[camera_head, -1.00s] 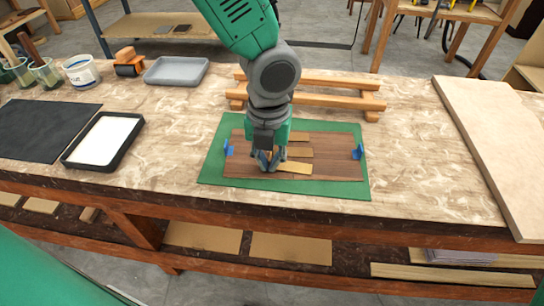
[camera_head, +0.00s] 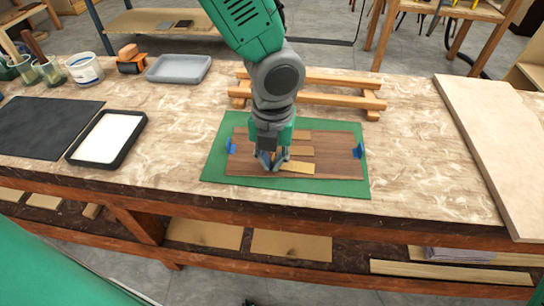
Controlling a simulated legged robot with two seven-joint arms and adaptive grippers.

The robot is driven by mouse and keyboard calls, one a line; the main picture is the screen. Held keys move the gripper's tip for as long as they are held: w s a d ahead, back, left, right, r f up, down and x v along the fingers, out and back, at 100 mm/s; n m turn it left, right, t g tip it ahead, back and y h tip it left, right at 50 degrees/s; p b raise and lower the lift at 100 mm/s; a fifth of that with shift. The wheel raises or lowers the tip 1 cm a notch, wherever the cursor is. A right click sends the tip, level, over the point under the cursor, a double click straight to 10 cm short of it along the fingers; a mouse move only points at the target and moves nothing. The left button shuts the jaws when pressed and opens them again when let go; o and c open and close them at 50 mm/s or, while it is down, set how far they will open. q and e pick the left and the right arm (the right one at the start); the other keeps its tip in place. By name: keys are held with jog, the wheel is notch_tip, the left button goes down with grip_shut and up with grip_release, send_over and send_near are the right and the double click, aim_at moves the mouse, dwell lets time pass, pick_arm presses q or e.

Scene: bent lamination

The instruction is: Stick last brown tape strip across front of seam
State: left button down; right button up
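A dark brown wood panel (camera_head: 338,161) lies on a green mat (camera_head: 352,188), with a blue clip at its left end (camera_head: 231,147) and its right end (camera_head: 357,151). Several light brown tape strips lie across its middle: one at the back (camera_head: 301,135), one in the middle (camera_head: 302,151) and one at the front (camera_head: 298,167). My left gripper (camera_head: 270,164) points down at the panel, at the left end of the front strip. Its fingers hide that end and part of the seam. Whether they are apart or closed is too small to tell. My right gripper is out of view.
A black-rimmed tray with a white filling (camera_head: 132,156) and a dark sheet (camera_head: 40,128) lie at left. A grey tray (camera_head: 178,69) and wooden bars (camera_head: 325,98) are behind. A pale board (camera_head: 500,140) lies at right. The bench between is clear.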

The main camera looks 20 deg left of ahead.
pick_arm(q)
jog(key=shift+d, duration=0.15)
jog(key=c, duration=1.6)
grip_release()
jog(key=shift+d, duration=0.15)
jog(key=shift+c, duration=0.2)
jog(key=o, duration=0.5)
jog(key=shift+r, duration=0.1)
jog(key=shift+r+p, duration=2.95)
jog(key=shift+p, duration=0.95)
